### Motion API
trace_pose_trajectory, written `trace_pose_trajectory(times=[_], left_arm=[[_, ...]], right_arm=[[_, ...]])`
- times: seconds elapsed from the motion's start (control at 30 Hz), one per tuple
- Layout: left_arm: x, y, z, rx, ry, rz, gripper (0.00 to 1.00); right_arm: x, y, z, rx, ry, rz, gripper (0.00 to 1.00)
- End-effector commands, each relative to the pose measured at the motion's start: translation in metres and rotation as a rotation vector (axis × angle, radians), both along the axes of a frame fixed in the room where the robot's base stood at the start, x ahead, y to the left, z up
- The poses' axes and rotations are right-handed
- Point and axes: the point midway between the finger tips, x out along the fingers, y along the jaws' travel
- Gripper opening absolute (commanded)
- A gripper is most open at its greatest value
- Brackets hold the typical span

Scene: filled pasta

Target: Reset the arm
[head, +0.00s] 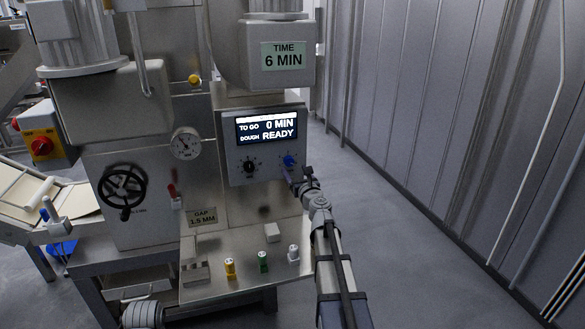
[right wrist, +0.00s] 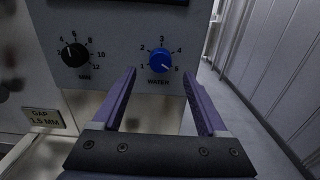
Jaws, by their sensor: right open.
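My right arm reaches up from the lower right in the head view. My right gripper (head: 291,172) is at the control panel (head: 238,170), just in front of the blue knob (head: 289,160). In the right wrist view, the gripper (right wrist: 158,84) is open and empty. Its two purple fingers are spread below and to either side of the blue knob (right wrist: 158,61), which is marked WATER; its white mark points toward the lower right, near 5. A black knob (right wrist: 74,55) marked MIN sits to the left.
The display (head: 267,128) reads 0 MIN, READY. Below the panel, a steel shelf (head: 215,292) holds a yellow (head: 230,268), a green (head: 263,261) and a white (head: 293,254) small piece. A handwheel (head: 121,187) is at left. The floor (head: 400,235) right of my arm is clear.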

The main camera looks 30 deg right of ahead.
Motion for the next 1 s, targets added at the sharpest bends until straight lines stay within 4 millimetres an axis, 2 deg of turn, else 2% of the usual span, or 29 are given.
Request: trace_pose_trajectory(times=[0.03, 0.17, 0.77, 1.0], left_arm=[[0.000, 0.000, 0.000, 0.000, 0.000, 0.000, 1.00], [0.000, 0.000, 0.000, 0.000, 0.000, 0.000, 1.00], [0.001, 0.000, 0.000, 0.000, 0.000, 0.001, 1.00], [0.013, -0.001, -0.002, 0.000, 0.002, 0.008, 1.00]], right_arm=[[-0.012, 0.003, 0.000, 0.000, 0.000, -0.001, 0.76], [-0.023, 0.005, 0.000, 0.000, 0.000, -0.001, 0.76], [-0.023, 0.007, 0.000, -0.002, 0.000, 0.002, 0.76], [-0.030, 0.028, -0.004, -0.033, 0.013, 0.032, 0.76]])
